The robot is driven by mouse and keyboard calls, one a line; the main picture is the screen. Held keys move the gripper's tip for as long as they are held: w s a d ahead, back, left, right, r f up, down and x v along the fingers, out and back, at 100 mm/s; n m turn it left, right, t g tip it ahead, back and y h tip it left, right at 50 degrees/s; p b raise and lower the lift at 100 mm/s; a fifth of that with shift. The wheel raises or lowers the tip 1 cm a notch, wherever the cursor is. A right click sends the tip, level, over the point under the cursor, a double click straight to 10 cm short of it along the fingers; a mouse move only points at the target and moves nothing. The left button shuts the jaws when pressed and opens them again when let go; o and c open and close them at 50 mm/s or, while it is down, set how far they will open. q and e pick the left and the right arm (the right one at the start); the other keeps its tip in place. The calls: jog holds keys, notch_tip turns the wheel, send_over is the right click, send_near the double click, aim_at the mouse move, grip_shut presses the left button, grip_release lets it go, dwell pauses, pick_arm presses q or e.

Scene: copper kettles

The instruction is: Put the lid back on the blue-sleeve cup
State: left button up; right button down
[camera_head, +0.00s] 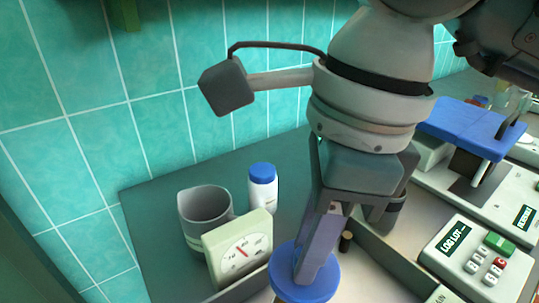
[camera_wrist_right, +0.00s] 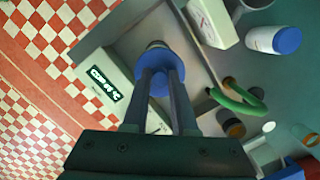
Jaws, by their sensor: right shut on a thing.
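My right gripper (camera_head: 310,262) comes down from above in the head view. It is shut on a blue round disc (camera_head: 287,268), which looks like a lid. In the right wrist view the disc (camera_wrist_right: 160,85) sits at the fingertips (camera_wrist_right: 165,75), with a small round end showing beyond it. What lies below the disc is mostly hidden. A dark grey cup (camera_head: 204,208) with a pale lower band stands open at the left, apart from the gripper. I cannot make out a blue sleeve on any cup. My left gripper is not in view.
A white bottle with a blue cap (camera_head: 262,190) stands beside the grey cup. A pale dial box (camera_head: 240,248) stands in front of it. At the right are a keypad box (camera_head: 470,255) and a blue-topped device (camera_head: 468,125). A green loop (camera_wrist_right: 238,103) shows in the wrist view.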

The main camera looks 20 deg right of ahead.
jog(key=shift+a+f+m, duration=0.1)
jog(key=shift+f+m, duration=0.2)
jog(key=shift+m, duration=0.2)
jog(key=shift+f, duration=0.15)
notch_tip(320, 180, down, 6)
jog(key=b, duration=0.5)
jog(key=shift+a+b, duration=0.1)
jog(key=shift+b, duration=0.25)
dwell(1.0)
jog(key=shift+f+b, duration=0.15)
jog(key=shift+b, duration=0.4)
dwell(0.7)
